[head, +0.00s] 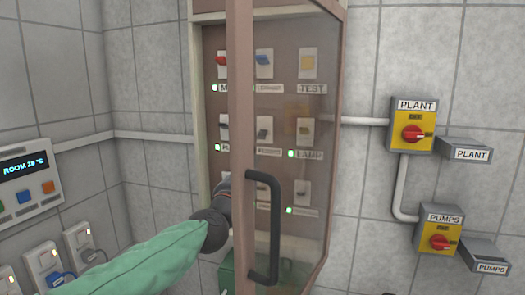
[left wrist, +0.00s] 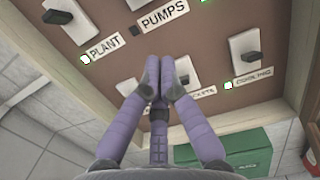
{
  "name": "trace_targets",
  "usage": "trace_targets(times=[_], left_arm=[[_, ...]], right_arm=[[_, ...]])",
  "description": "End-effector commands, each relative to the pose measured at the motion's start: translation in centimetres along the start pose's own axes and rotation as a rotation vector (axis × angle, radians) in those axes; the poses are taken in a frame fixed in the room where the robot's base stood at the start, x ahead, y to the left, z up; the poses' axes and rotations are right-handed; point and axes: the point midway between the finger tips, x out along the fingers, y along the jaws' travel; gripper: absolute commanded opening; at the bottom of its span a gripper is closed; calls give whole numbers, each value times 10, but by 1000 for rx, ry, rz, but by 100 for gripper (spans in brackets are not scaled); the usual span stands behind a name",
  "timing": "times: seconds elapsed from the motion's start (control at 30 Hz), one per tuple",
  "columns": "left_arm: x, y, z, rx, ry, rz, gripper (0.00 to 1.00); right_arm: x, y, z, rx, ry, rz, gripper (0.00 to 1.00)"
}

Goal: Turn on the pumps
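The switch labelled PUMPS (left wrist: 137,4) is cut off by the top edge of the left wrist view, so its lever position cannot be told there. Its indicator (left wrist: 134,31) is dark. In the head view, a middle-row switch (head: 265,125) shows through the clear door; its label is blurred. My left gripper (left wrist: 159,64) has its purple fingers together, tips just below the PUMPS label and in front of the panel; contact cannot be told. In the head view my left gripper (head: 224,190) is partly hidden by the door frame. A PUMPS isolator (head: 440,242) with a red knob is on the wall.
The cabinet door (head: 241,120) stands open with a black handle (head: 264,225), close beside my left wrist. The PLANT switch (left wrist: 65,14) and COOLING switch (left wrist: 246,48) have lit indicators. A PLANT isolator (head: 412,132) is on the right wall. A green box (left wrist: 235,150) is below the panel.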

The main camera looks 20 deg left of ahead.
Motion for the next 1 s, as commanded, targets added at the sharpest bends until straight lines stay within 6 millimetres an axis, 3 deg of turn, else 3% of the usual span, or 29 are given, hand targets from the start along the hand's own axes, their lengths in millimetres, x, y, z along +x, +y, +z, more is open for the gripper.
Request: trace_targets(times=[0.37,1.0], left_arm=[[15,0,-1,5,2,0,0],[102,0,-1,5,2,1,0]], right_arm=[[0,0,0,0,0,0,0],[-10,-4,0,0,0,0,0]])
